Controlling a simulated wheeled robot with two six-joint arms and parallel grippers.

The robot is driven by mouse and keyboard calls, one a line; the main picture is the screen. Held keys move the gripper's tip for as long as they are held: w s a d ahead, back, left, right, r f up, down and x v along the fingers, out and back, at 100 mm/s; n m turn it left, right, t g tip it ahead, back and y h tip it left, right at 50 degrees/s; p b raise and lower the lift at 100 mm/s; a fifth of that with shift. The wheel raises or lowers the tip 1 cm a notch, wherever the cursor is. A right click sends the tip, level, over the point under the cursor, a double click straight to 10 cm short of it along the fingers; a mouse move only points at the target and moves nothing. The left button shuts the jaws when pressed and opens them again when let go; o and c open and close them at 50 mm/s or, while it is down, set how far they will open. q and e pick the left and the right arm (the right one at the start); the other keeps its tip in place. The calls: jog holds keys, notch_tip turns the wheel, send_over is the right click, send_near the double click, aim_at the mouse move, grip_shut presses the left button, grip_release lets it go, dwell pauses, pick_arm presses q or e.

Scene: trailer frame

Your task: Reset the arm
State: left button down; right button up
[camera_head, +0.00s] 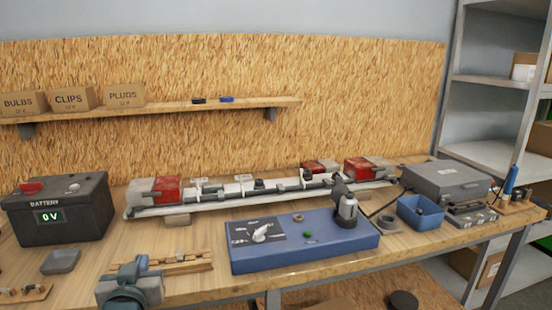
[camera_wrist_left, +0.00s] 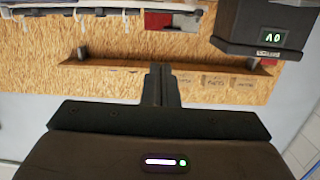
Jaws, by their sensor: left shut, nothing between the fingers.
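My left gripper (camera_wrist_left: 160,72) shows in the left wrist view, with its two dark fingers together and nothing between them. It points toward the back wall, and that view is upside down. I cannot make out either gripper in the head view. The trailer frame (camera_head: 240,190), a pale bar with red lamps (camera_head: 168,189), lies along the back of the workbench. My right gripper is in neither view.
A battery box (camera_head: 75,207) reading 0V stands at the left. A blue vise (camera_head: 130,285) is at the front left. A blue bin (camera_head: 420,213) and grey case (camera_head: 445,180) are right. A shelf (camera_head: 160,110) holds boxes.

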pick_arm(q)
jog(key=s+f+m+g+h, duration=0.1)
jog(key=s+f+g, duration=0.2)
jog(key=s+f, duration=0.45)
jog(key=s+f+m+g+h, duration=0.1)
jog(key=s+f+g, duration=0.25)
jog(key=f, duration=0.75)
jog(key=s+f+m+g+h, duration=0.1)
jog(key=s+f+g, duration=0.3)
jog(key=s, duration=0.5)
jog(key=s+f+g, duration=0.2)
jog(key=s+f, duration=0.4)
jog(key=s, duration=0.4)
notch_tip(320, 180, down, 25)
jog(key=w+a+g, duration=0.1)
jog(key=s+a+f, duration=0.1)
jog(key=s+f, duration=0.5)
jog(key=f, duration=0.4)
jog(key=s+f+g, duration=0.1)
jog(key=s+f, duration=0.5)
jog(key=f, duration=0.4)
jog(key=shift+s+a, duration=0.3)
jog(key=shift+a, duration=0.05)
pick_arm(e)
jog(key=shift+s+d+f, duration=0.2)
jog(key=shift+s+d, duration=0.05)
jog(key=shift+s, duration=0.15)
